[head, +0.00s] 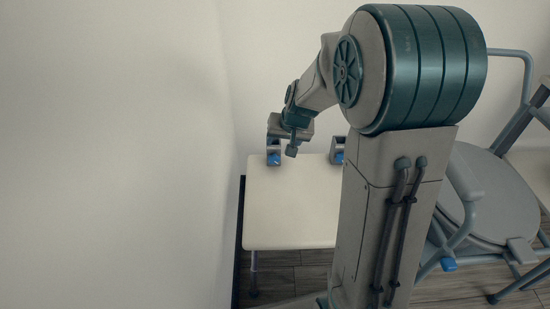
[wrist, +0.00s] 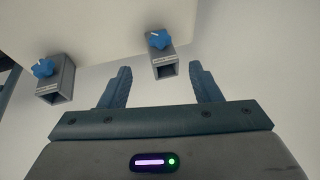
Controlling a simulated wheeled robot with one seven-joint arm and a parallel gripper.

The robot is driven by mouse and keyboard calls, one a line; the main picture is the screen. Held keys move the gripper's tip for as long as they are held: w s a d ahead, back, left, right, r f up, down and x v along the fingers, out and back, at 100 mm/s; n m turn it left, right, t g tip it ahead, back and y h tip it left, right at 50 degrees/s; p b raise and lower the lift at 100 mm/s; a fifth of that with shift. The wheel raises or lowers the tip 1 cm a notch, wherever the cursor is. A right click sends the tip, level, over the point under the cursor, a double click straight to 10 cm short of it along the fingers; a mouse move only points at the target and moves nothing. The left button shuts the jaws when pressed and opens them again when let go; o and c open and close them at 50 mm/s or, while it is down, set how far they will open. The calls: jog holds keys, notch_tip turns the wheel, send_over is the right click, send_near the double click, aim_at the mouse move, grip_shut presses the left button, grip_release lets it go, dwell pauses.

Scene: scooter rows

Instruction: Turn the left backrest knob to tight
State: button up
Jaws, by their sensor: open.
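The left backrest knob (head: 273,159) is blue and sits on a grey socket bracket at the back left of the cream seat (head: 290,215). What looks like the same knob (wrist: 159,39) shows in the wrist view, with a pale mark on its face; its setting cannot be read. My gripper (head: 284,146) is above and beside the left bracket. In the wrist view my gripper (wrist: 160,70) is open and empty, its fingers spread either side of the bracket's open end, with the knob beyond the tips. The second blue knob (head: 338,158) also shows in the wrist view (wrist: 43,67).
A pale wall (head: 110,150) stands close on the left. A grey chair with a round seat (head: 490,195) and tubular frame stands at the right. My arm hides part of the seat's right side and the chair. Dark wooden floor (head: 300,272) shows in front.

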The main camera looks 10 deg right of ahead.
aim_at(275, 159)
jog(key=b+x, duration=0.4)
jog(key=x, duration=0.9)
jog(key=shift+b, duration=0.4)
jog(key=c, duration=1)
